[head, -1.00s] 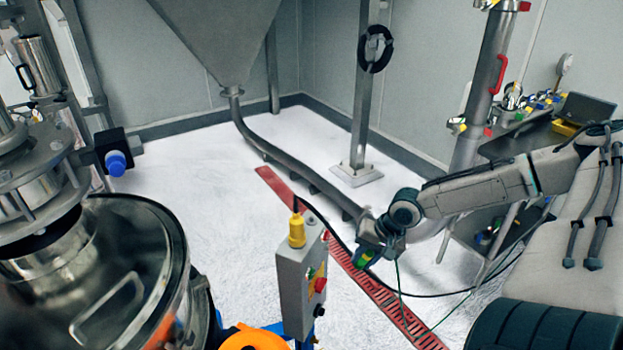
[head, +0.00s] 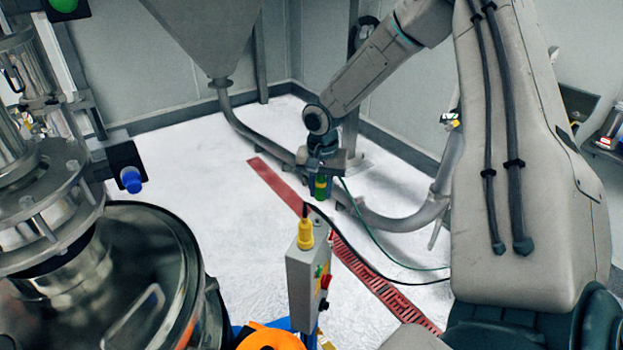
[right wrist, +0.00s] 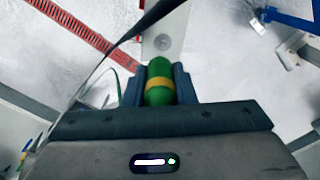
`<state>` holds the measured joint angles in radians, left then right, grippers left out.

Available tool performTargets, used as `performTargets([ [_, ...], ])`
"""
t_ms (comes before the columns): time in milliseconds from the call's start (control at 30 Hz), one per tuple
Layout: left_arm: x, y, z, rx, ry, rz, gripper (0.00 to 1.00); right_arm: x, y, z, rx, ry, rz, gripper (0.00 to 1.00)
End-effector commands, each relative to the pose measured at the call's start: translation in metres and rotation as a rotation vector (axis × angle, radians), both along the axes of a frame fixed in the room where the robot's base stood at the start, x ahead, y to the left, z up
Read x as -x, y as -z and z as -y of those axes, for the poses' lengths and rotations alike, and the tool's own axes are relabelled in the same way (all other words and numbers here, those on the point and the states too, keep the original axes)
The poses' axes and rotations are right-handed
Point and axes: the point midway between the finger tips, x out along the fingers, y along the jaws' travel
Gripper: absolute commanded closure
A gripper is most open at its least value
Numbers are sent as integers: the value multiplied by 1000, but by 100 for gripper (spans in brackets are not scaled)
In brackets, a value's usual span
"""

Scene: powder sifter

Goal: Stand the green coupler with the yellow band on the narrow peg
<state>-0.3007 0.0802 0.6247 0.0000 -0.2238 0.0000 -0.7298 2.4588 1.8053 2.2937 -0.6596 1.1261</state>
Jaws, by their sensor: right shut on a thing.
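My right gripper (head: 321,182) is shut on the green coupler (head: 320,188), which has a yellow band, and holds it in the air in the head view. In the right wrist view the coupler (right wrist: 159,82) sits between the two fingers of my right gripper (right wrist: 159,88), with the yellow band across its middle. A narrow peg cannot be made out in either view. My left gripper is not in view.
A grey control box (head: 306,275) with a yellow-capped top stands below the gripper. A steel vessel (head: 150,270) is at the left. A hopper (head: 205,40) hangs at the back. A red floor grate (head: 375,280) crosses the pale floor (head: 235,235).

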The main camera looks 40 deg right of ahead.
Motion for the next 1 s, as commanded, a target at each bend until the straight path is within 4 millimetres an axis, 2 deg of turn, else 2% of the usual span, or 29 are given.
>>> performTargets([
  [133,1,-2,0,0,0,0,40,-5,-7,-5,8,0,-10,100],
  [367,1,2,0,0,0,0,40,-5,-1,-6,8,2,-12,100],
  [1000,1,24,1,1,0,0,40,-5,47,-6,9,1,-12,100],
])
